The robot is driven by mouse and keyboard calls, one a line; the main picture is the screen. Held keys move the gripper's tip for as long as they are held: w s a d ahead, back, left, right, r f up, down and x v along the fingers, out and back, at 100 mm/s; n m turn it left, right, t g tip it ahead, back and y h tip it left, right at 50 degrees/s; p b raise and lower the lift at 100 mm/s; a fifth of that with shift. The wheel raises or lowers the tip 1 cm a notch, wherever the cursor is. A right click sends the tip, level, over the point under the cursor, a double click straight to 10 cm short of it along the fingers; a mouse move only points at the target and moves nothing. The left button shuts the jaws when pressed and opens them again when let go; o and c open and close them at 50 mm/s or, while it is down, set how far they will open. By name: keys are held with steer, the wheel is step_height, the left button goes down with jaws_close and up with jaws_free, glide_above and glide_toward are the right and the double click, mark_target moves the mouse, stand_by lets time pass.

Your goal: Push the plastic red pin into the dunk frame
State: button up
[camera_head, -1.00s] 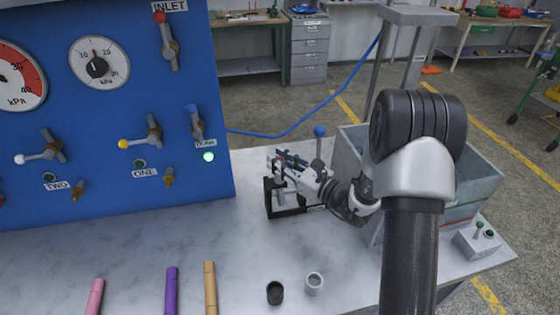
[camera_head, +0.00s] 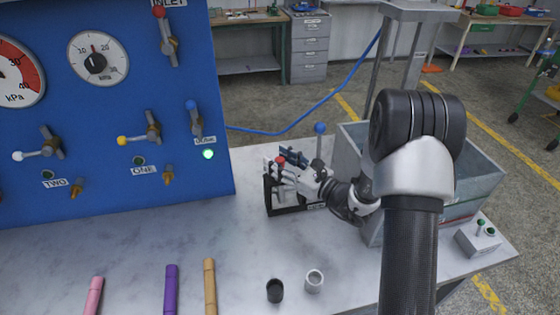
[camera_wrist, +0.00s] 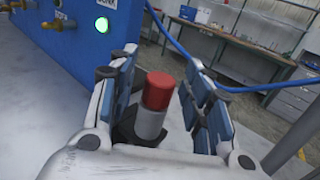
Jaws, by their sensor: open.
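The red pin (camera_wrist: 158,90) stands between the open fingers of my gripper (camera_wrist: 160,98) in the wrist view. It has a red top on a grey cylinder, and a gap shows on the right side of it. In the head view the red top (camera_head: 281,160) shows just at my gripper (camera_head: 284,168). The black dunk frame (camera_head: 286,209) stands on the bench below and around the gripper, partly hidden by it. How deep the pin sits in the frame is hidden.
A blue panel (camera_head: 110,100) with gauges and valves stands at the left. A grey tank (camera_head: 480,187) is right of the frame, and a blue-knobbed lever (camera_head: 319,128) rises behind it. Two small cups (camera_head: 314,281) and several coloured sticks (camera_head: 171,290) occupy the front of the bench.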

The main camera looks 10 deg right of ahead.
steer(key=shift+s, duration=0.1)
steer(key=v, duration=1.2)
